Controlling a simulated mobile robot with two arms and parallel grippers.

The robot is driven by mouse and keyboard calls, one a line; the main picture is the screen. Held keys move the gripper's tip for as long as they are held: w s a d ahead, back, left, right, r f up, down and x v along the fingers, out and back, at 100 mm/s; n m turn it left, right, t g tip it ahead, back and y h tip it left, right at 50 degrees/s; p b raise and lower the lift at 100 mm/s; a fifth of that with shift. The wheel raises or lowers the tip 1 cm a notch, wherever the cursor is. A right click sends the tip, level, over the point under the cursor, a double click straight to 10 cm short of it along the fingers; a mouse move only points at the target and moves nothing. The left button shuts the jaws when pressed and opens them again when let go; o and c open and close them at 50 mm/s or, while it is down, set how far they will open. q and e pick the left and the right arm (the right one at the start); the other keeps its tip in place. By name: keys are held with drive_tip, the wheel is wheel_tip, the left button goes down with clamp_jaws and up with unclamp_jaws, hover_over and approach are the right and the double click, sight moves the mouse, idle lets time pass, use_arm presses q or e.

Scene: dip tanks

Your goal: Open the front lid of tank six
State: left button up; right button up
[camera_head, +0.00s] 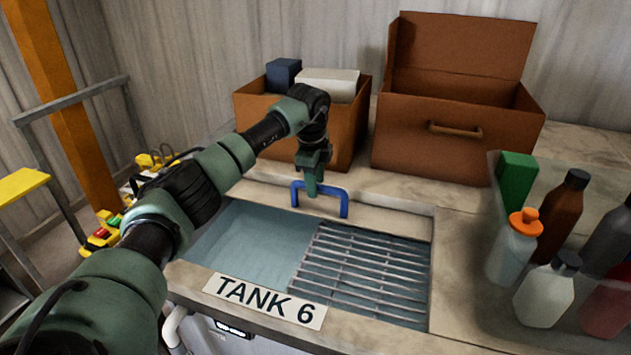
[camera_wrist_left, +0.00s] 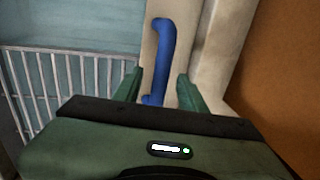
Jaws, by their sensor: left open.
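Tank six shows its white "TANK 6" label (camera_head: 264,300) on the front rim. Its opening is uncovered in front, with blue-grey water (camera_head: 250,245) at left and a metal grate (camera_head: 365,268) at right. A blue U-shaped handle (camera_head: 344,204) stands on a pale strip (camera_head: 390,218) along the opening's far edge. This strip may be the lid's edge; I cannot tell. My left gripper (camera_head: 312,188) points down at the handle. In the left wrist view its open fingers (camera_wrist_left: 160,90) lie either side of the handle (camera_wrist_left: 161,55), not closed on it. My right gripper is not in view.
Behind the tank stand a brown box (camera_head: 255,120) holding blue and white items, and a brown chest (camera_head: 425,155) with its lid up. Several bottles, including an orange-capped one (camera_head: 512,255), stand in a clear bin at right. Yellow-and-black equipment (camera_head: 104,232) is at left.

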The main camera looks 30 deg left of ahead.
use_arm(q)
drive_tip(key=shift+r, duration=0.25)
wheel_tip(320, 180, up, 7)
drive_tip(key=s+b, duration=0.1)
drive_tip(key=b, duration=0.1)
drive_tip(key=shift+s+d, duration=0.2)
drive_tip(key=shift+s, duration=0.05)
idle(0.5)
